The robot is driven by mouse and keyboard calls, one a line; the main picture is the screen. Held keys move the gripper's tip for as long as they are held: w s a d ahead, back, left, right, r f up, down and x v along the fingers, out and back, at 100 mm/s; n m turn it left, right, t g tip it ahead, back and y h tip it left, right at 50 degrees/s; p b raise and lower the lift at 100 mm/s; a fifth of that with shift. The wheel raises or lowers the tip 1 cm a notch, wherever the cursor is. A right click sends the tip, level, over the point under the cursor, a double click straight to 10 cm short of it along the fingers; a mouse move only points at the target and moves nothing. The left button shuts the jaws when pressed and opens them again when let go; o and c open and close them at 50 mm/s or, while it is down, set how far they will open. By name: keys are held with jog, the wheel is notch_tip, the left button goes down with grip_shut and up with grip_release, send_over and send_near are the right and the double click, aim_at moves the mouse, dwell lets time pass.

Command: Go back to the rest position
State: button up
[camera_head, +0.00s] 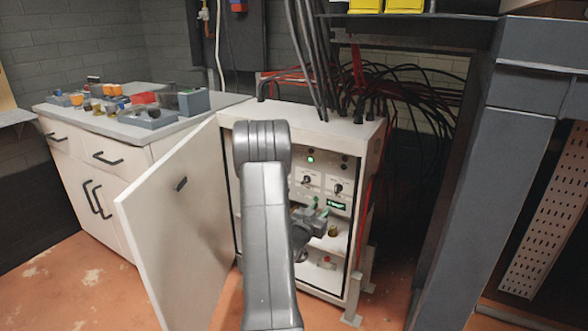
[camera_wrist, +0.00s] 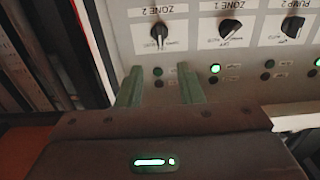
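My gripper (camera_head: 319,207) is in front of the control panel (camera_head: 322,190) of the open white cabinet (camera_head: 300,118) in the head view. My grey arm hides the panel's left part. In the wrist view my gripper (camera_wrist: 160,80) shows two greenish fingers, spread apart with nothing between them. The panel there appears upside down, with the ZONE 2 knob (camera_wrist: 159,33), the ZONE 1 knob (camera_wrist: 229,29) and the PUMP 2 knob (camera_wrist: 292,27). A green lamp (camera_wrist: 215,68) is lit. I cannot tell the exact gap between fingertips and panel.
The cabinet door (camera_head: 180,225) stands open to the left. A white counter (camera_head: 75,190) with loose parts is at the left. Black cables (camera_head: 410,95) hang behind the cabinet. A grey post (camera_head: 485,190) stands on the right. Some orange floor (camera_head: 70,285) is clear at front left.

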aim_at(336, 190)
jog(key=b+x, duration=0.2)
jog(key=x, duration=1.1)
jog(key=shift+s, duration=0.1)
